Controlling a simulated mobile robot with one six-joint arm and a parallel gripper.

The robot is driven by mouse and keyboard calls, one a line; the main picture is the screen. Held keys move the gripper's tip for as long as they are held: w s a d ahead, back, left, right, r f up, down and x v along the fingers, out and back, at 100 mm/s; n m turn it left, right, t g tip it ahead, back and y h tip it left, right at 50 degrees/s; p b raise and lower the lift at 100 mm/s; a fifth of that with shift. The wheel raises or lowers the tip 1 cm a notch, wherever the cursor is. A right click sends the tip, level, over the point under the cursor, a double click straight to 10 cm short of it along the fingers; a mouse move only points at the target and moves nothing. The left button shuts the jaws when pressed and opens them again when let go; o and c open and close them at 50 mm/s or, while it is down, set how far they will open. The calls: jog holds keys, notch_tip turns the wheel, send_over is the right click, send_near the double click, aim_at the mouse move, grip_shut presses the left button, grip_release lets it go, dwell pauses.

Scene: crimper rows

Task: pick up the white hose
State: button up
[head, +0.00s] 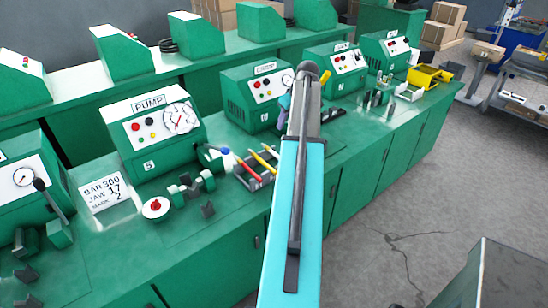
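I cannot make out a white hose anywhere in the head view. Small white and pale pieces (408,93) lie near the far right end of the green bench, too small to tell what they are. My cyan and dark arm rises through the middle of the view and hides part of the bench. A small purple and teal part shows beside its upper end, over the bench near the middle machine. I cannot tell whether it belongs to my gripper. No fingertips can be made out.
The green bench (222,235) carries a PUMP machine (160,128), several similar machines, a sign card (104,193), a tray (255,175) with red- and yellow-handled tools, and a yellow tool (430,77). Grey floor (385,245) is open at right. A dark box (490,275) stands lower right.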

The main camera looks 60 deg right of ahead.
jog(key=shift+w+f+b, duration=0.15)
jog(key=shift+f+b, duration=1.2)
jog(key=shift+f, duration=0.15)
jog(key=shift+w+f+b, duration=0.1)
jog(key=shift+f+b, duration=1.25)
jog(key=shift+f, duration=0.1)
jog(key=p, duration=0.2)
send_near(275, 153)
jog(key=shift+x, duration=1.45)
jog(key=shift+s+f, duration=0.1)
jog(key=shift+s, duration=0.1)
jog(key=shift+w+p+x, duration=0.25)
jog(key=shift+p+x, duration=0.95)
jog(key=shift+x, duration=1.25)
jog(key=shift+f, duration=0.25)
